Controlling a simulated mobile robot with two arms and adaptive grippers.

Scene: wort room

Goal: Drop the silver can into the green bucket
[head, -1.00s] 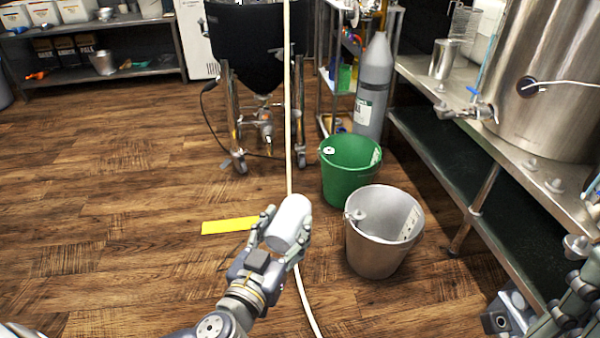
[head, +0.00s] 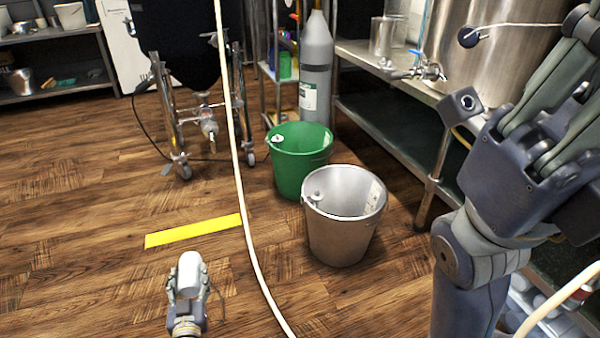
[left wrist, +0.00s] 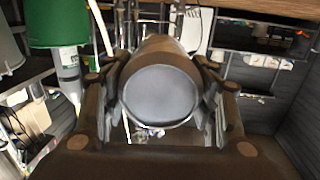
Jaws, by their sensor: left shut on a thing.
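The silver can (head: 191,268) is held in my left gripper (head: 187,279), low in the head view and left of the buckets. In the left wrist view the can (left wrist: 160,96) shows end-on between the two fingers. The green bucket (head: 301,171) stands on the floor, up and right of the can, and its top is open. It also shows at the upper left of the left wrist view (left wrist: 62,25). My right gripper (head: 560,110) is large at the right edge of the head view, partly cut off, and its jaw opening is unclear.
A grey metal bucket (head: 340,232) stands just in front of the green one. A pale hose (head: 246,215) runs across the floor between the can and the buckets. A yellow strip (head: 193,231) lies on the floor. A steel bench (head: 440,100) and a grey cylinder (head: 316,75) stand behind.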

